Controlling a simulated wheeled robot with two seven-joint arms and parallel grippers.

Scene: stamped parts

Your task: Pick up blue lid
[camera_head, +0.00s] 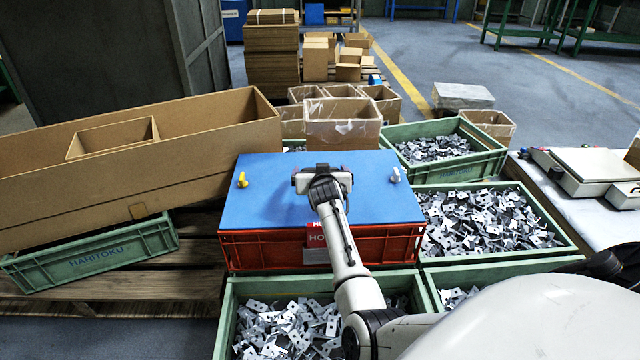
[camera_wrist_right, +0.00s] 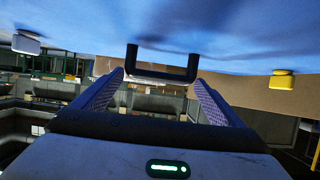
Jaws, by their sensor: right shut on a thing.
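The blue lid (camera_head: 270,190) lies flat on top of a red crate (camera_head: 270,249). It has a yellow knob (camera_head: 242,180) near its left edge and a white knob (camera_head: 395,175) near its right edge. My right gripper (camera_head: 322,174) is over the middle of the lid. In the right wrist view, a dark handle (camera_wrist_right: 160,72) on the blue surface sits between the fingers of my right gripper, which is shut on it. The wrist and fingers hide most of the handle in the head view. My left gripper is not in view.
Green crates of metal parts stand in front (camera_head: 228,325) and at the right (camera_head: 545,215). A long cardboard box (camera_head: 190,160) lies close to the lid's left. Open cardboard boxes (camera_head: 343,128) stand behind. A white table with scales (camera_head: 597,165) is at far right.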

